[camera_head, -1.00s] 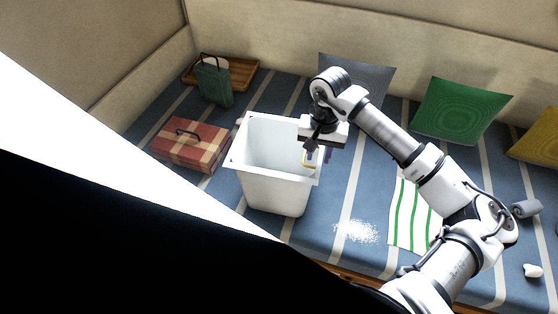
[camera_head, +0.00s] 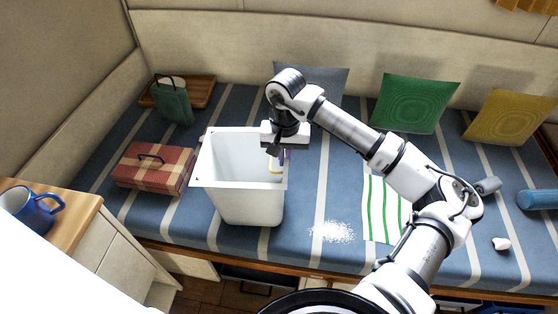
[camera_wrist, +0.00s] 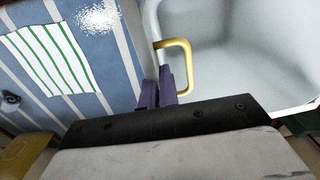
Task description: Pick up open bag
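A dark green bag (camera_head: 173,104) with dark handles stands upright at the back left of the striped bench, in front of a wooden tray. Something pale shows behind its handle. My gripper (camera_head: 281,153) is far to the right of it, pointing down at the right rim of a white bin (camera_head: 238,202). In the wrist view my gripper's purple fingers (camera_wrist: 160,88) are close together at the bin's edge, beside a yellow loop-shaped handle (camera_wrist: 187,66). I cannot tell whether they hold anything.
A red-and-tan case (camera_head: 153,172) lies left of the bin. White grains (camera_head: 331,232) and a green-striped cloth (camera_head: 382,215) lie to its right. Cushions (camera_head: 414,104) line the back. A blue mug (camera_head: 32,210) stands on the wooden counter at the left.

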